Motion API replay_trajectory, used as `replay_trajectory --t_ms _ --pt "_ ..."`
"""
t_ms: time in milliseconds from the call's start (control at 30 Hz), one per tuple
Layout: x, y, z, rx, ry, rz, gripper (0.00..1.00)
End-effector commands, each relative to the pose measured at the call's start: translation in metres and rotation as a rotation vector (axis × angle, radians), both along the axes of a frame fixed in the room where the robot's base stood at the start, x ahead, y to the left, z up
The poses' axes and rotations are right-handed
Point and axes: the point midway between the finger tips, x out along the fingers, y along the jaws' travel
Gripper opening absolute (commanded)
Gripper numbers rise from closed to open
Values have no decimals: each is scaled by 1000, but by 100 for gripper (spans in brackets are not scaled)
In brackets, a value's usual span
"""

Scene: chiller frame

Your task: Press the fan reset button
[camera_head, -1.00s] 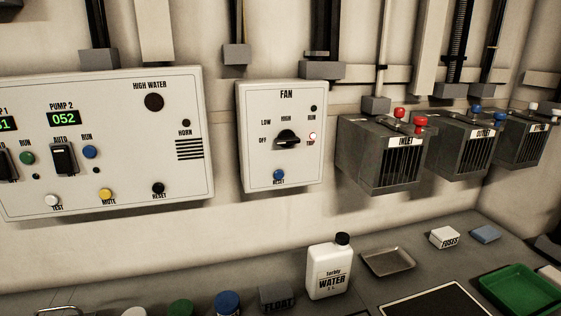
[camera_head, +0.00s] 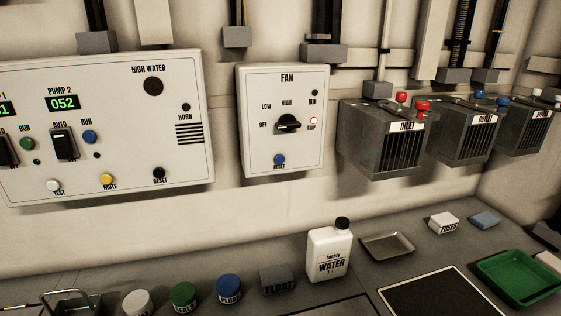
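The fan panel (camera_head: 257,100) is a pale box on the wall, marked FAN, in the middle of the head view. Its blue round button (camera_head: 279,160), marked RESET, sits near the bottom of the panel. Above it is a black rotary selector (camera_head: 288,124) with OFF, LOW and HIGH marks. The TRIP lamp (camera_head: 313,121) looks lit red-white, and the RUN lamp (camera_head: 314,93) is dark. Nothing covers the button. My gripper is not in view.
The pump panel (camera_head: 110,185) hangs to the left with its own black RESET button (camera_head: 159,173). Grey boxes marked INLET (camera_head: 375,140) and OUTLET (camera_head: 462,130) hang to the right. A white water bottle (camera_head: 329,250) stands on the bench below, beside a metal tray (camera_head: 388,246).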

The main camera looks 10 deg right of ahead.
Motion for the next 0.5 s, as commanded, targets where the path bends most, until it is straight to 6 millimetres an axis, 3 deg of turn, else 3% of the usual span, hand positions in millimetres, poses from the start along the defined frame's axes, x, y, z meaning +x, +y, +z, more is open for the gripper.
replay_trajectory --t_ms 233,500 --pt "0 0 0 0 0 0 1" --pt "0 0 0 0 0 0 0"
